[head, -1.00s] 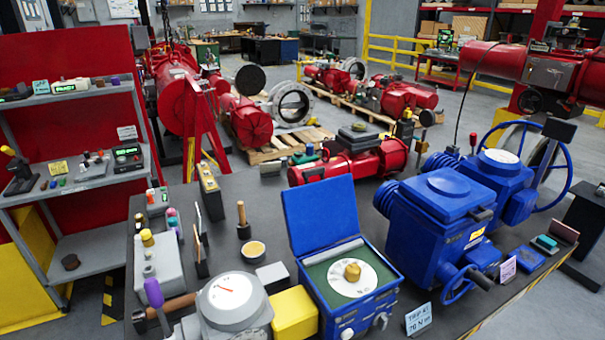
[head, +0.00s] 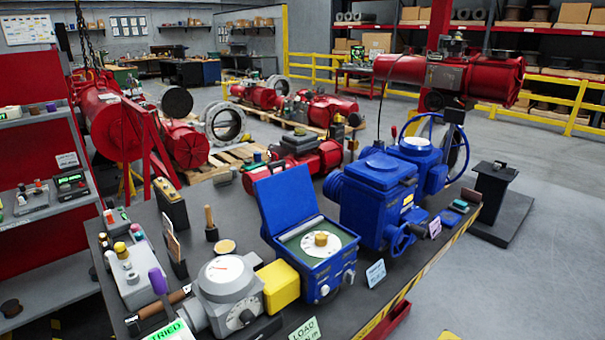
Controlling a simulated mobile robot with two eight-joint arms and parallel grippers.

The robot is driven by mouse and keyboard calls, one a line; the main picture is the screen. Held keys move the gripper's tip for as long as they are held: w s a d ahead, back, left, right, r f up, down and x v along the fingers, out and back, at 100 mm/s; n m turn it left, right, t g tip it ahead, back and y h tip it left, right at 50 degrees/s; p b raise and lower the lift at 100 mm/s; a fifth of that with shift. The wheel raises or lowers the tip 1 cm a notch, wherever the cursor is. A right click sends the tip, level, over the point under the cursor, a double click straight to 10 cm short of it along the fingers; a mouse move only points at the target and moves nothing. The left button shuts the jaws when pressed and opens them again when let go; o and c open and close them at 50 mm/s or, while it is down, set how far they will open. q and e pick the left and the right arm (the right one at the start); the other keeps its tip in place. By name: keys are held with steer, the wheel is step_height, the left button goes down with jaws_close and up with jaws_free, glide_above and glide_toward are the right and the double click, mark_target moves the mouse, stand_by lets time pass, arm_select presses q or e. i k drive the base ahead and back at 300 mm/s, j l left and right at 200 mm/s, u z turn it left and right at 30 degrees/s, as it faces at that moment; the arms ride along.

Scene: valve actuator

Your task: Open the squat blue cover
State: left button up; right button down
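A blue box (head: 318,272) stands on the dark bench, with a white dial and brass knob (head: 321,239) inside. Its blue lid (head: 286,206) stands raised at the back. To its right is a larger blue valve actuator (head: 365,215) with a low, squat blue cover (head: 383,165) on top. That cover looks closed, flat on the housing. Behind it is a second blue unit with a white round dial (head: 415,143) and a blue handwheel. I cannot tell for certain which part is the named cover. Neither of my grippers shows.
A grey gauge unit (head: 226,285) and a yellow block (head: 279,285) stand left of the blue box. Small tags, including a light blue one (head: 376,273), stand at the front edge. A dark pedestal (head: 494,185) stands right of the bench. The floor at right is clear.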

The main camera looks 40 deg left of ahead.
mark_target(286, 199)
steer(key=k+j+z, duration=0.15)
steer(key=z, duration=0.25)
steer(key=k+z, duration=0.6)
steer(key=z, duration=0.25)
steer(key=k+z, duration=0.35)
steer(key=k+j+z, duration=0.1)
steer(key=z, duration=0.3)
steer(key=k+l+z, duration=0.15)
steer(key=k+z, duration=0.2)
steer(key=k+j+z, duration=0.15)
steer(key=k+z, duration=0.75)
steer(key=k+u, duration=0.1)
steer(key=u, duration=0.4)
steer(key=j+u, duration=0.1)
steer(key=u, duration=0.4)
steer(key=k+j+u, duration=0.1)
steer(key=u, duration=0.85)
steer(key=j+u, duration=0.1)
steer(key=u, duration=0.8)
steer(key=j+u, duration=0.1)
steer(key=u, duration=0.35)
